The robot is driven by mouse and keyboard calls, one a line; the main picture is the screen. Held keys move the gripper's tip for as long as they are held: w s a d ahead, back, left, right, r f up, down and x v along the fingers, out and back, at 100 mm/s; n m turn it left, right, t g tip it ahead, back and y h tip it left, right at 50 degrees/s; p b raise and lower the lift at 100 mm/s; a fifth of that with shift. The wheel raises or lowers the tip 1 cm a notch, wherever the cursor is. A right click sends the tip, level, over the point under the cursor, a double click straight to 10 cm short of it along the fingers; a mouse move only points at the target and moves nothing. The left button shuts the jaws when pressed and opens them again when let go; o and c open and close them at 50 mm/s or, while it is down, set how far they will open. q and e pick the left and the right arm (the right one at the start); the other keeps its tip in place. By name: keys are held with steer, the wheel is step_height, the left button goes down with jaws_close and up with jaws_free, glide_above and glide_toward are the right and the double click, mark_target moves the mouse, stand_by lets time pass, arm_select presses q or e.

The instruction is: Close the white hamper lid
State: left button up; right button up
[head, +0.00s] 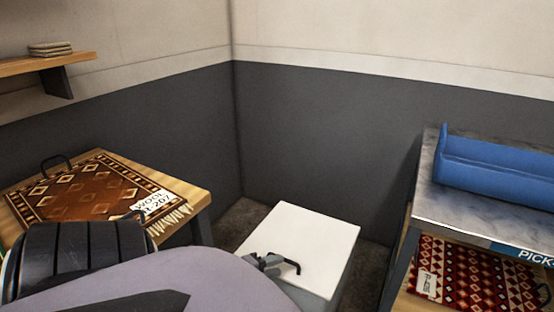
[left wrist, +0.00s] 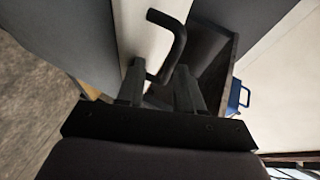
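The white hamper lid (head: 312,238) shows as a pale square panel at the lower middle of the head view, over a grey body (head: 322,298). A bent black handle (head: 291,264) is on its near part. My left gripper (head: 266,262) is at this handle. In the left wrist view the two fingers (left wrist: 160,85) stand apart, with the lower end of the handle (left wrist: 178,42) close to or between them; I see no firm grip. The lid's pale face (left wrist: 138,35) is beside a dark box-like recess. How far the lid is tilted is unclear. My right gripper is out of view.
A wooden table (head: 186,190) with a patterned rug (head: 92,187) is at left. A metal-topped bench (head: 432,203) at right bears a blue tray (head: 490,172), with a red rug (head: 470,275) below. Dark walls meet behind the hamper. A shelf (head: 30,64) is at upper left.

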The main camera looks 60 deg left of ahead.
arm_select(q)
steer(key=p+v, duration=0.1)
steer(key=v, duration=0.5)
steer(key=shift+w+r, duration=0.1)
stand_by(0.4)
steer(key=d+r+n+g+h, duration=0.15)
steer(key=d+n, duration=0.45)
steer(key=d, duration=1)
steer(key=d+r+n+g+h, duration=0.15)
steer(key=d+n, duration=0.55)
steer(key=d, duration=0.9)
step_height(320, 180, up, 11)
steer(key=s+p, duration=0.1)
steer(key=p, duration=1.2)
steer(key=shift+s+a+g, duration=0.25)
steer(key=shift+s+g, duration=0.15)
steer(key=shift+f, duration=0.1)
